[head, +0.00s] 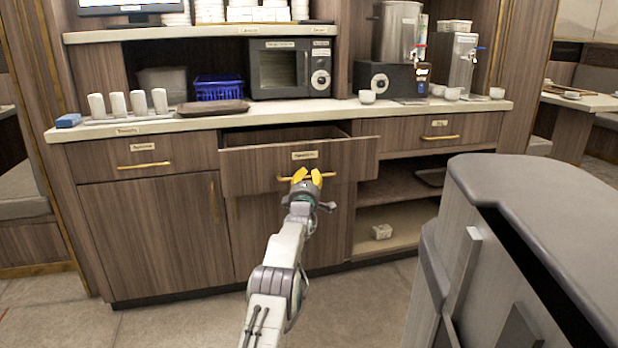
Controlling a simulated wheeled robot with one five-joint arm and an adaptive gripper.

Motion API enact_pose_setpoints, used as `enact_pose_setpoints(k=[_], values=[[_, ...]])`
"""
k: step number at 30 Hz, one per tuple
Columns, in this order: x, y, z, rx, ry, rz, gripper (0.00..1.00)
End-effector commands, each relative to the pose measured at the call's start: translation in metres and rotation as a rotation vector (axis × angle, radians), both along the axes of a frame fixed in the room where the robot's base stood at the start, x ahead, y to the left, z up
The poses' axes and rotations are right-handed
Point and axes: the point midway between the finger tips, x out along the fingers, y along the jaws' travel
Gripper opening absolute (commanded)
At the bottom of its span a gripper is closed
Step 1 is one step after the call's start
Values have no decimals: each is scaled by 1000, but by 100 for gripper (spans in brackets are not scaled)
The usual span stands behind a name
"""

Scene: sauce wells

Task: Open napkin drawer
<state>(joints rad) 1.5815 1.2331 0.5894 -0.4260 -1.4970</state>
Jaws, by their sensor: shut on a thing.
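The middle drawer (345,160) of the wooden counter is pulled partly out, and a dark gap shows above its front. A small label (305,155) sits on its front; the text is too small to read surely. Its brass handle (285,178) runs across the front. My gripper (307,176), with yellow fingertips, is shut on this handle. The fingers hide the middle of the handle. The inside of the drawer is mostly hidden by its front.
A closed drawer (145,160) is at left and another (440,130) at right. The countertop (215,124) holds a microwave (290,68), a blue basket (219,88), a brown tray (212,108) and drink dispensers (397,32). A grey-topped unit (545,190) stands close at right. Floor is clear at front left.

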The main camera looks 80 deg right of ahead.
Motion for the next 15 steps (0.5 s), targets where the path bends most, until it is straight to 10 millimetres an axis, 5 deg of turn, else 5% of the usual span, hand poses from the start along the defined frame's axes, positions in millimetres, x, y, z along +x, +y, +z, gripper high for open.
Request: enact_pose_setpoints(k=[3,4,12,15], values=[[1,0,-2,3,-2,2,0],[1,0,-2,3,-2,2,21],[1,0,-1,1,-1,1,45],[0,0,0,1,0,0,46]])
